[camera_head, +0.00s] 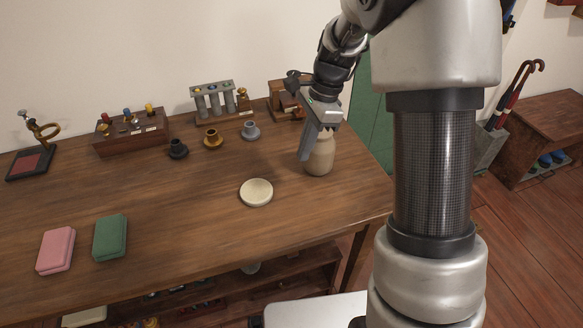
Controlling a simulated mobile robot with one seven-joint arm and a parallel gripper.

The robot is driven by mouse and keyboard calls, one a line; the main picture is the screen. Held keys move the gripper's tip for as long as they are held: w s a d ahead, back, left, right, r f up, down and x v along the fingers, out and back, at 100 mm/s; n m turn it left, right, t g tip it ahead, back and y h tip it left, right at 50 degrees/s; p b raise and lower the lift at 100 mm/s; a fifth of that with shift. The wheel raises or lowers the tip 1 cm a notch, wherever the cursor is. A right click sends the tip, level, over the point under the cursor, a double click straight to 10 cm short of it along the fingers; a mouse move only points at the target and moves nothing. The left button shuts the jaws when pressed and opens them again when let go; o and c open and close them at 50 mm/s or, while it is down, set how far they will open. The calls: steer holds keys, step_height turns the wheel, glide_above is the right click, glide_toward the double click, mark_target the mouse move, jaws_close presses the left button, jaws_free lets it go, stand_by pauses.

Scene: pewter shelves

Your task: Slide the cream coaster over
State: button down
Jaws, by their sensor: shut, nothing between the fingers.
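The cream coaster (256,192) is a small round disc with a raised rim. It lies flat on the wooden table (180,230), towards the right part of the top. My gripper (303,158) is shut and empty, pointing down to the right of and a little beyond the coaster, with a gap between them. A tan jar (320,157) stands just to the right of the fingers, partly hidden by the gripper. Whether the gripper touches the jar I cannot tell.
A pink box (56,250) and a green box (110,237) lie at the left front. Black, brass and grey holders (213,138) stand behind the coaster, before racks along the wall. The table around the coaster's left and front is clear.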

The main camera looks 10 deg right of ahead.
mark_target(292, 188)
steer(key=b+x, duration=0.3)
steer(key=x, duration=0.7)
steer(key=shift+s+f, duration=0.1)
steer(key=a, duration=0.3)
steer(key=shift+s+a+r+b, duration=0.2)
steer(key=shift+s+r+b, duration=0.05)
steer(key=shift+s+b, duration=0.1)
steer(key=shift+a, duration=0.25)
steer(key=shift+a+r, duration=0.1)
steer(key=s+a+p, duration=0.1)
steer(key=a+p, duration=0.1)
steer(key=a, duration=0.3)
steer(key=s+a+p, duration=0.1)
steer(key=a+p, duration=0.2)
steer(key=a, duration=0.3)
steer(key=s+a+p, duration=0.1)
steer(key=a+p, duration=0.1)
steer(key=a, duration=0.4)
steer(key=shift+s+a+p, duration=0.2)
steer(key=shift+s+p, duration=0.1)
steer(key=shift+p, duration=0.05)
steer(key=shift+a, duration=0.25)
steer(key=shift+d, duration=0.1)
